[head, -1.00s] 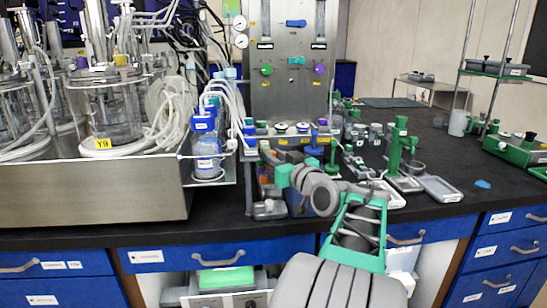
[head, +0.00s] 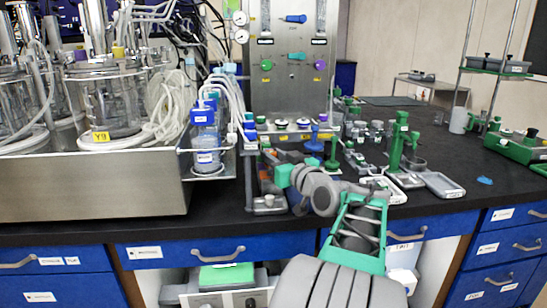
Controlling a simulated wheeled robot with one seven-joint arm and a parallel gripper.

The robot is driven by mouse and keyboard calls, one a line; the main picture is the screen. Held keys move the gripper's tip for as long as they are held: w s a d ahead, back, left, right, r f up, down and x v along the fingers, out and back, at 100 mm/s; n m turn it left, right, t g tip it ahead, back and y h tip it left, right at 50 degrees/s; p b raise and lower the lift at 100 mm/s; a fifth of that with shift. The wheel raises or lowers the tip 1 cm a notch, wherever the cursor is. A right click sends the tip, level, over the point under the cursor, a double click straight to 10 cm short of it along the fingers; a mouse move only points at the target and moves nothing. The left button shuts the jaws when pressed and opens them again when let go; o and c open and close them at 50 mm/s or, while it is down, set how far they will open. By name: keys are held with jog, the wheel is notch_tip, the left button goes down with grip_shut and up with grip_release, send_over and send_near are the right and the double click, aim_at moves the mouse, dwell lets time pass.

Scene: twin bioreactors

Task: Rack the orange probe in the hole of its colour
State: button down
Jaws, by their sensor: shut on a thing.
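My arm reaches over the bench's front edge, and its teal end with my gripper (head: 276,176) points left and away from me, low in front of the steel panel. The fingers are small and mostly hidden by the wrist. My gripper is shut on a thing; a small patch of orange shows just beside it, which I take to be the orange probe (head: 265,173). Its tip and tilt are hidden. The coloured holes of the rack cannot be made out clearly among the small parts there.
A steel panel (head: 290,75) with coloured knobs stands behind my gripper. A steel tray (head: 90,185) with glass vessels and a blue-capped bottle (head: 205,150) are on the left. A green stand (head: 397,140) and grey dishes (head: 440,185) are on the right.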

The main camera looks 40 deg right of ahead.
jog(key=shift+f, duration=0.1)
jog(key=shift+f+b, duration=0.5)
jog(key=shift+b, duration=0.25)
jog(key=shift+f+b, duration=0.25)
jog(key=shift+b, duration=0.1)
dwell(0.4)
jog(key=c, duration=1.1)
grip_release()
jog(key=v, duration=0.8)
jog(key=shift+w, duration=0.1)
